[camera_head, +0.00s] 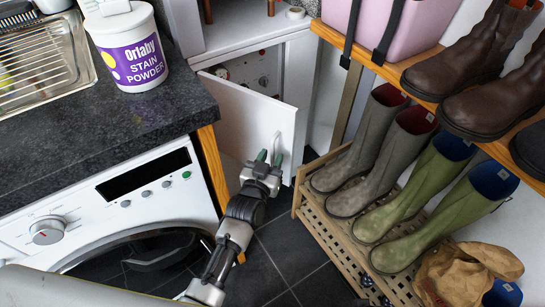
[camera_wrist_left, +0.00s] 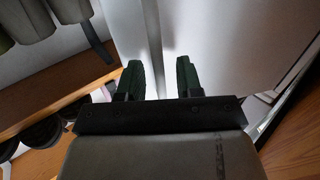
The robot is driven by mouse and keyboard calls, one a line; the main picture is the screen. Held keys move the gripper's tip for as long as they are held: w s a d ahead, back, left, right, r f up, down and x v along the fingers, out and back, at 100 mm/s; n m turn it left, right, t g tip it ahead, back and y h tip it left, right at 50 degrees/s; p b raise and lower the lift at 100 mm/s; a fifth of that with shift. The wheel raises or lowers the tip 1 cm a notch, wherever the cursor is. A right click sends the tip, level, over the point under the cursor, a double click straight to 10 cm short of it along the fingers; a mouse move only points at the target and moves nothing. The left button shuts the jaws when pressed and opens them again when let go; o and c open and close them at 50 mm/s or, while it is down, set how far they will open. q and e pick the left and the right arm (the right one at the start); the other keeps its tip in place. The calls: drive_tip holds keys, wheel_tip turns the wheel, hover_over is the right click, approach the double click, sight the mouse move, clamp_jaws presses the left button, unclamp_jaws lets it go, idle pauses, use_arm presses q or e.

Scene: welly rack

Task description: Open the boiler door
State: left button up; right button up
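The boiler door (camera_head: 240,115) is a white panel in the middle of the head view. It stands ajar, and a control panel (camera_head: 255,72) with dials shows behind its top edge. A slim pale handle (camera_head: 277,143) is near the door's right edge. My left gripper (camera_head: 269,158) is at the handle, its green fingertips close to the door face. In the left wrist view the fingertips (camera_wrist_left: 160,78) are apart, in front of the white door (camera_wrist_left: 225,40). I cannot tell whether they touch the handle. My right gripper is not in view.
A washing machine (camera_head: 130,205) under a dark worktop (camera_head: 95,125) is left of my arm. A slatted rack (camera_head: 337,240) with several wellies stands close on the right, below a wooden shelf (camera_head: 385,68) with brown boots. Dark floor tiles (camera_head: 285,255) lie between.

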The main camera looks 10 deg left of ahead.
use_arm(q)
drive_tip(key=shift+w+d, duration=0.15)
drive_tip(key=shift+w, duration=0.45)
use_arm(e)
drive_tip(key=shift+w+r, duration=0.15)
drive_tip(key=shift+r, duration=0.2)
use_arm(q)
clamp_jaws()
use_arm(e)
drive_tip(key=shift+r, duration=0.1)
use_arm(q)
drive_tip(key=s+a+p, duration=0.4)
drive_tip(key=s+p, duration=0.1)
drive_tip(key=shift+s+a, duration=0.4)
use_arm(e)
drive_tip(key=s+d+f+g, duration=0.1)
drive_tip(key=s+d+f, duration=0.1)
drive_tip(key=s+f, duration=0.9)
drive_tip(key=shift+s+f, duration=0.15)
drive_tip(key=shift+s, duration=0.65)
